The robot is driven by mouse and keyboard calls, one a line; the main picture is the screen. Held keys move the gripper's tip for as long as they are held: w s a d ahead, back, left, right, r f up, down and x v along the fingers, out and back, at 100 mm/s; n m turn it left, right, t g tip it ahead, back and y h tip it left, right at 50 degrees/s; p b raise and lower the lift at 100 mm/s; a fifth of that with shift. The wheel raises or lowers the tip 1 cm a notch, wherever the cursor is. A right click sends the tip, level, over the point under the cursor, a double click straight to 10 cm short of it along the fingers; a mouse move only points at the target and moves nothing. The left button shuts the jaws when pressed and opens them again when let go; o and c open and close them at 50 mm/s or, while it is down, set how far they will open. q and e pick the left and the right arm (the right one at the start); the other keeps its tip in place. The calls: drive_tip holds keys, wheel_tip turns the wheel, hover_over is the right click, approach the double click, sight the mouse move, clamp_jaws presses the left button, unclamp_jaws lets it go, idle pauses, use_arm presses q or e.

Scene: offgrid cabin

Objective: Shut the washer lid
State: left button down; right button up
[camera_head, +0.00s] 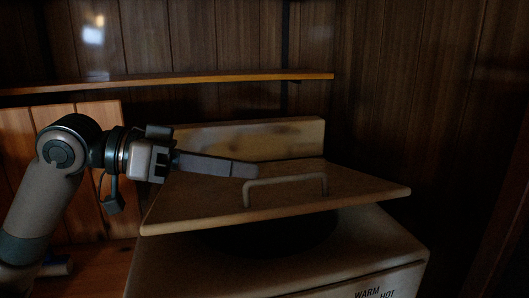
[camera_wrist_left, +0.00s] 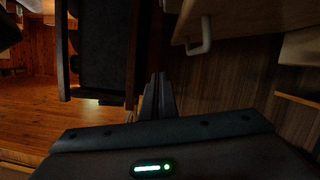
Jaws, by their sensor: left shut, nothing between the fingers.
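The washer (camera_head: 345,250) is a worn beige box with a dark round opening on top. Its lid (camera_head: 360,192) is partly raised, hinged at the back, with its front edge above the opening. A bar handle (camera_head: 290,181) stands on the lid's upper face; a pale handle also shows in the left wrist view (camera_wrist_left: 203,37). My left gripper (camera_head: 252,170) is shut and empty, its fingers over the lid's upper face close to the handle's left end. I cannot tell whether they touch the lid. The fingers also show in the left wrist view (camera_wrist_left: 158,95).
A raised back panel (camera_head: 250,138) stands behind the lid. A wooden shelf (camera_head: 230,77) runs along the dark plank wall above. Orange wood panels (camera_head: 15,140) are at the left. The space right of the washer is dark.

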use_arm(q)
drive_tip(key=d+r, duration=0.1)
drive_tip(key=s+d+r, duration=0.1)
drive_tip(key=d, duration=0.2)
drive_tip(key=shift+s+d+r, duration=0.15)
drive_tip(key=shift+d+r, duration=0.05)
drive_tip(key=shift+r, duration=0.2)
use_arm(e)
drive_tip(key=shift+w+f, duration=0.15)
drive_tip(key=shift+f, duration=0.25)
drive_tip(key=shift+c, duration=0.3)
